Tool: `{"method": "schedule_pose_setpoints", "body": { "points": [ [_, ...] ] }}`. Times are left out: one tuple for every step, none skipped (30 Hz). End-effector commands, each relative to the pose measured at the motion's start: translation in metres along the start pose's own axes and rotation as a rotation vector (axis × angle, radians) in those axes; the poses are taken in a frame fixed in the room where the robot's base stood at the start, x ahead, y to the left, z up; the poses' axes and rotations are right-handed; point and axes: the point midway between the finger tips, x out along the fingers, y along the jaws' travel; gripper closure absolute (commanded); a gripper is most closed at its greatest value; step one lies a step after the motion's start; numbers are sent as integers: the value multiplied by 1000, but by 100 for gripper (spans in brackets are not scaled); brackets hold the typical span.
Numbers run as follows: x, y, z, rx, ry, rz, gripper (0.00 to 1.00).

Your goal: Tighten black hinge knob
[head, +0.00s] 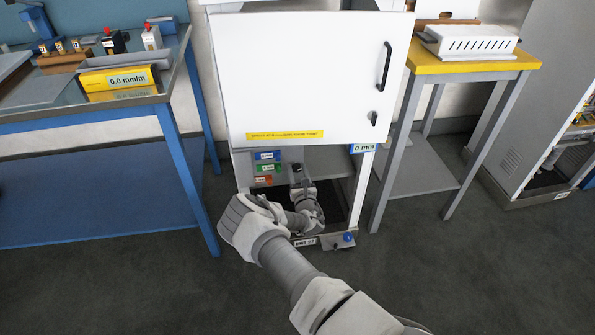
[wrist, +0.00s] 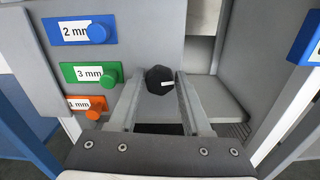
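The black hinge knob (wrist: 160,79) shows in the wrist view, dark and faceted with a small white mark, in front of a grey panel. My gripper (wrist: 161,92) is open, with one finger on each side of the knob near the tips. I cannot tell whether either finger touches it. In the head view my gripper (head: 299,183) reaches into the lower opening of the white cabinet (head: 300,75), below its door.
Blue 2 mm (wrist: 97,33), green 3 mm (wrist: 109,76) and orange 1 mm (wrist: 96,107) tagged knobs sit left of my fingers. A blue knob (head: 348,237) is at the cabinet's lower right. A blue bench (head: 180,150) stands left, a yellow-topped stand (head: 475,65) right.

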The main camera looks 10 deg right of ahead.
Motion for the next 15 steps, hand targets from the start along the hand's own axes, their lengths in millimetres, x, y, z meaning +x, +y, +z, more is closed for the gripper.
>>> {"method": "schedule_pose_setpoints", "body": {
  "points": [
    [0,0,0,0,0,0,62],
    [0,0,0,0,0,0,68],
    [0,0,0,0,0,0,75],
    [0,0,0,0,0,0,80],
    [0,0,0,0,0,0,86],
    [0,0,0,0,0,0,93],
    [0,0,0,0,0,0,98],
    [0,0,0,0,0,0,100],
    [0,0,0,0,0,0,100],
    [0,0,0,0,0,0,100],
    [0,0,0,1,0,0,100],
    [0,0,0,2,0,0,100],
    [0,0,0,3,0,0,100],
    [0,0,0,6,0,0,100],
    [0,0,-1,11,0,0,100]
  ]
}}
